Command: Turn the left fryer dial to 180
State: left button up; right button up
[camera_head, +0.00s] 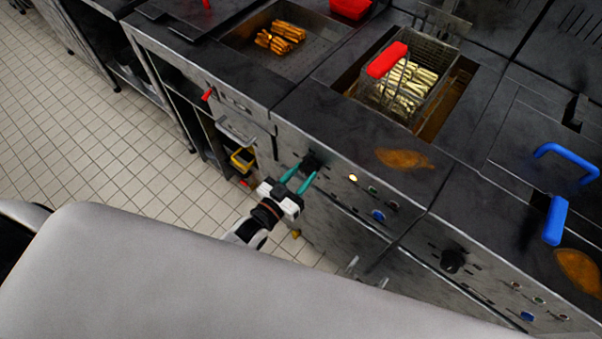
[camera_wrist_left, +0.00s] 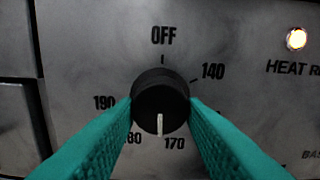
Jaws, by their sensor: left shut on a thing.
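The left fryer dial (camera_head: 311,160) is a round black knob on the fryer's front panel. In the left wrist view the dial (camera_wrist_left: 160,92) sits between my left gripper's green fingers, which touch its two sides. Its white mark points straight down, between 170 and 180 and nearer to 170. OFF is at the top, 140 at upper right and 190 at left; the 180 label is partly hidden by a finger. My left gripper (camera_head: 301,179) is shut on the dial; it fills the lower wrist view (camera_wrist_left: 162,120). My right gripper is not in view.
A lit lamp (camera_wrist_left: 296,39) is right of the dial. A fry basket (camera_head: 439,91) with a red handle hangs in the fryer above. A second black dial (camera_head: 453,260) and a blue-handled basket (camera_head: 555,220) are at right. Tiled floor (camera_head: 110,150) is open at left.

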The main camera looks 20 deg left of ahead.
pick_arm(q)
jog(key=m, duration=0.6)
jog(key=shift+a, duration=0.1)
jog(key=shift+f+m, duration=0.1)
jog(key=shift+m, duration=0.2)
dwell(0.3)
jog(key=o, duration=1)
jog(key=b+v, duration=0.1)
jog(key=v, duration=1.1)
